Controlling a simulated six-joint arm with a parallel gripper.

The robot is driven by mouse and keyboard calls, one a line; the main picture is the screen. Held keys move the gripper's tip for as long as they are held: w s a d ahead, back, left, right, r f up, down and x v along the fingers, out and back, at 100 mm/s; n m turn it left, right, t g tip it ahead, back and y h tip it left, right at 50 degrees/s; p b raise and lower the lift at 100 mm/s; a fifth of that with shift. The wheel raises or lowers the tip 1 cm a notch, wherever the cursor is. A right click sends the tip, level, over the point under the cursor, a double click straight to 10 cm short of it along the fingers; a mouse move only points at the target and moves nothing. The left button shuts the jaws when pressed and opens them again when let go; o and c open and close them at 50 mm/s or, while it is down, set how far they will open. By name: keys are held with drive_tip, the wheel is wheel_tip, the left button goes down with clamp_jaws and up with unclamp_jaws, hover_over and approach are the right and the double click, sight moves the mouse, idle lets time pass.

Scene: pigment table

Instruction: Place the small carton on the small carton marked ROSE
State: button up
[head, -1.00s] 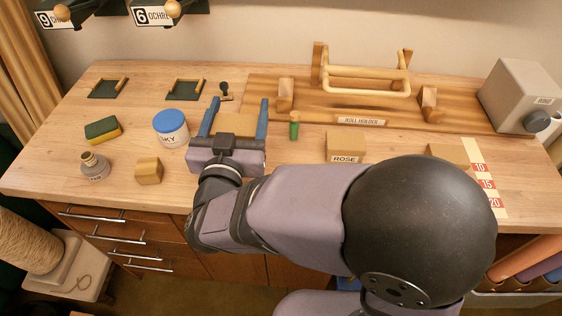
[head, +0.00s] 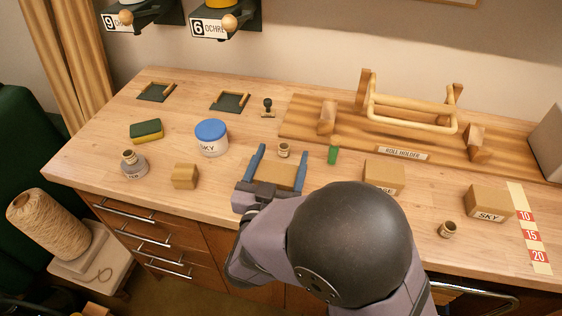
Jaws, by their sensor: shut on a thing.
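My gripper (head: 279,163) is shut on a plain tan small carton (head: 277,177), held between its two blue fingers near the middle front of the table. How high the carton is above the tabletop is hard to tell. The small carton marked ROSE (head: 386,174) stands on the table to the right of my gripper, apart from it. My arm covers its lower left, so only the end of its label shows. Its top is bare.
A small jar (head: 284,150) and a green object (head: 333,154) stand just beyond my gripper. A SKY carton (head: 488,204) and another small jar (head: 447,230) are to the right.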

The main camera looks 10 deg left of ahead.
drive_tip(key=shift+f, duration=0.4)
drive_tip(key=shift+f, duration=0.15)
drive_tip(key=o, duration=1.1)
drive_tip(key=shift+s, duration=0.1)
drive_tip(key=shift+o, duration=0.6)
drive_tip(key=s+b, duration=0.1)
drive_tip(key=s, duration=1)
drive_tip(key=shift+s, duration=0.4)
